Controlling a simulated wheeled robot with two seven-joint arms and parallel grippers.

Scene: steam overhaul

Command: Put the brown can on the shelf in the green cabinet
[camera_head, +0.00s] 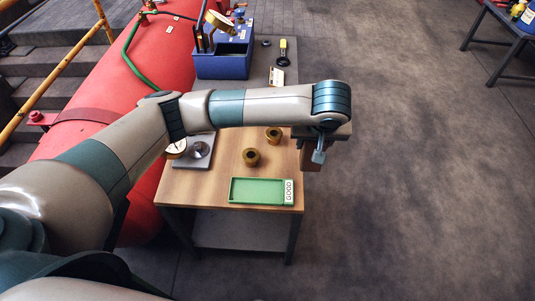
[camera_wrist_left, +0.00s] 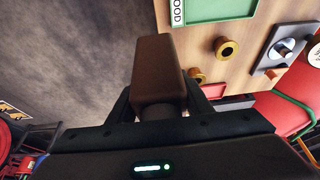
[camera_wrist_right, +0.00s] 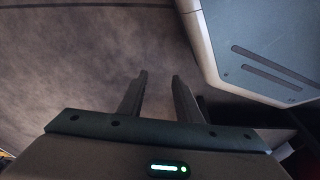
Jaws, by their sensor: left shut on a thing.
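The brown can (camera_wrist_left: 158,62) is a box-shaped brown can held between the fingers of my left gripper (camera_wrist_left: 162,92), which is shut on it. In the head view part of the brown can (camera_head: 306,157) shows below my left wrist, off the right edge of the bench; the wrist hides most of it. In the left wrist view the can is above the floor beside the bench. My right gripper (camera_wrist_right: 160,76) is open and empty over bare floor, and is outside the head view. The green cabinet and its shelf are not in view.
The wooden workbench (camera_head: 190,192) holds a green tray (camera_head: 256,190) marked GOOD and two brass rings (camera_head: 250,157) (camera_head: 273,134). A blue box (camera_head: 222,66) stands at its far end. A red boiler (camera_head: 155,45) lies along its left side. The floor on the right is clear up to a blue table (camera_head: 507,18).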

